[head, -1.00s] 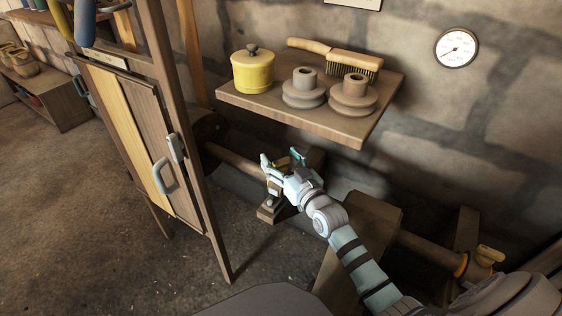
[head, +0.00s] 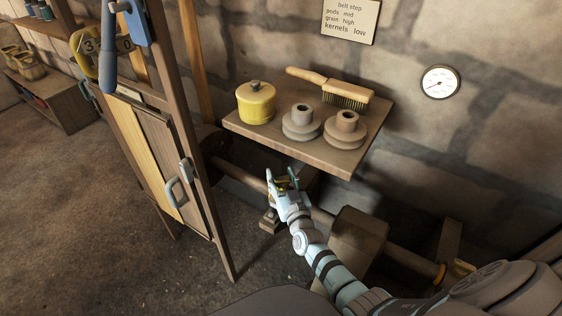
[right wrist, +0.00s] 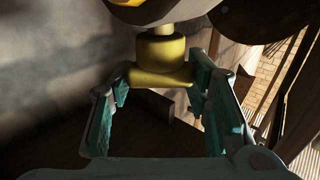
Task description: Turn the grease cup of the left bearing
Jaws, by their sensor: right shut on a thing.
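The left bearing's grease cup is yellow, with a rounded body (right wrist: 163,50) and a wider yellow bar (right wrist: 160,77) at its gripper-side end in the right wrist view. My right gripper (right wrist: 160,85) has its two teal fingers on either side of that bar, shut on it. In the head view my right gripper (head: 283,180) is at the shaft below the shelf and mostly hides the cup. The left bearing's foot (head: 270,220) shows below it. My left gripper is out of view.
A wooden shelf (head: 330,160) overhangs close behind my right gripper, carrying a yellow pot (head: 256,103), two pulleys and a brush (head: 330,86). The shaft (head: 240,176) runs to the right bearing with a yellow part (head: 460,268).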

